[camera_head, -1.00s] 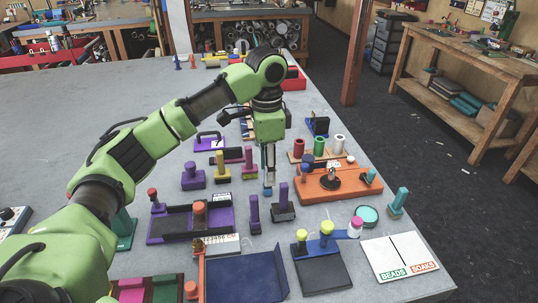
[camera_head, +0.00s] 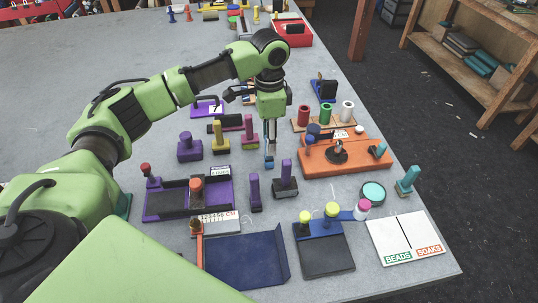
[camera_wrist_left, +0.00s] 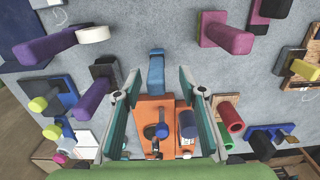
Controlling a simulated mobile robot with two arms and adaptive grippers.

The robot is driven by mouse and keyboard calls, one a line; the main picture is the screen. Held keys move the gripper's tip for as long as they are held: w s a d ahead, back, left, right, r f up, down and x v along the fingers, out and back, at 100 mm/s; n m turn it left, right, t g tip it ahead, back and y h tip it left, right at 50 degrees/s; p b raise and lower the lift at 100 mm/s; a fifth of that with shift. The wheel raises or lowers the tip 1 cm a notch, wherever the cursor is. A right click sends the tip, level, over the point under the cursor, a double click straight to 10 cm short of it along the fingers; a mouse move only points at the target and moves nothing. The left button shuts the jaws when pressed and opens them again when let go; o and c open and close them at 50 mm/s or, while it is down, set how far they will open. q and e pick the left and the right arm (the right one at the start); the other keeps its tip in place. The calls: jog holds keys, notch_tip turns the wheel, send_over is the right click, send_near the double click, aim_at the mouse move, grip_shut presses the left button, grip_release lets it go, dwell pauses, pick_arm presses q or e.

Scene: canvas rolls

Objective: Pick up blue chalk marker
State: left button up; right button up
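The blue chalk marker (camera_head: 269,161) stands upright on the grey table, just left of an orange tray. It also shows in the wrist view (camera_wrist_left: 156,72), top centre. My left gripper (camera_head: 272,147) points down right over the marker. In the wrist view its two fingers are spread apart, one on each side of the marker, and nothing is clamped between them. How far down the marker the fingertips reach is hard to tell. My right gripper is not in view.
The orange tray (camera_head: 349,167) with a black-and-silver fitting lies close at the right. Yellow (camera_head: 220,145) and magenta (camera_head: 249,139) upright pieces stand close at the left. Dark purple upright pieces (camera_head: 254,205) stand nearer. A blue tray (camera_head: 240,262) lies at the front.

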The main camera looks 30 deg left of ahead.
aim_at(269, 158)
pick_arm(q)
jog(key=shift+f, duration=0.3)
jog(key=f, duration=0.1)
jog(key=f+p, duration=0.1)
jog(key=f, duration=0.1)
jog(key=shift+s+f, duration=0.25)
jog(key=shift+s, duration=0.05)
jog(key=shift+w+f, duration=0.1)
jog(key=shift+f, duration=0.45)
grip_shut()
